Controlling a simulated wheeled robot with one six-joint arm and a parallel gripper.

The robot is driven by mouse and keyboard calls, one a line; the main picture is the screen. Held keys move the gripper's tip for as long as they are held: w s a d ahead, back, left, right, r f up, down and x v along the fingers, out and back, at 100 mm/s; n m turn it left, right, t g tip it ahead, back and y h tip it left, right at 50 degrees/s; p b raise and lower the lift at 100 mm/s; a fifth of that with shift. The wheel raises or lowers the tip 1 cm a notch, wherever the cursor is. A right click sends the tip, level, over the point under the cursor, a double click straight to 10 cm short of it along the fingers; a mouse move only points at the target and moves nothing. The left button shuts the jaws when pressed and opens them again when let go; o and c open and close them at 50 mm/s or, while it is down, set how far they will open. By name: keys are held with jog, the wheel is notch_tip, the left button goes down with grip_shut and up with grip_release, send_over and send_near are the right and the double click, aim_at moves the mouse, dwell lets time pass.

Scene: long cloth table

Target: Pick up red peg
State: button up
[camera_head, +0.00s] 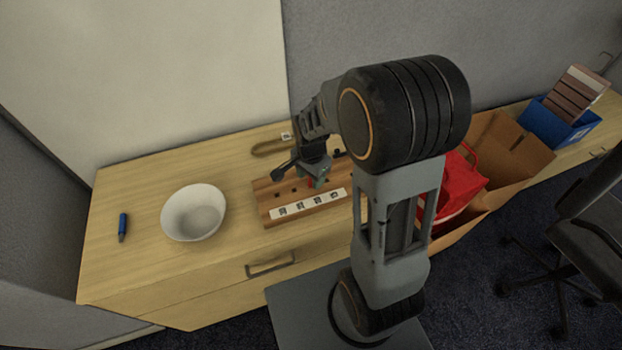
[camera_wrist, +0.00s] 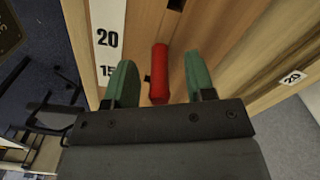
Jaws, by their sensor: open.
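The red peg (camera_wrist: 159,72) stands out from a wooden board with holes and lies between the two green fingers of my gripper (camera_wrist: 160,82) in the wrist view. The fingers are apart, with a gap on both sides of the peg. In the head view my gripper (camera_head: 316,180) is low over the board (camera_head: 265,209), and only a small bit of the red peg (camera_head: 311,183) shows beside the fingers. The peg's lower end is hard to make out.
A white bowl (camera_head: 193,212) and a blue marker (camera_head: 122,227) are on the wooden top to the left. A label strip (camera_head: 309,203) runs along the board's front. A red bag (camera_head: 456,184), a cardboard box (camera_head: 513,141) and a blue bin (camera_head: 557,124) are on the right.

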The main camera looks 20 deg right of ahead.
jog(key=shift+f, duration=0.25)
grip_shut()
dwell(0.3)
jog(key=shift+r, duration=0.1)
jog(key=shift+r, duration=0.55)
jog(key=s+r+p, duration=0.4)
jog(key=s+r, duration=1)
jog(key=r, duration=0.1)
jog(key=shift+r, duration=0.4)
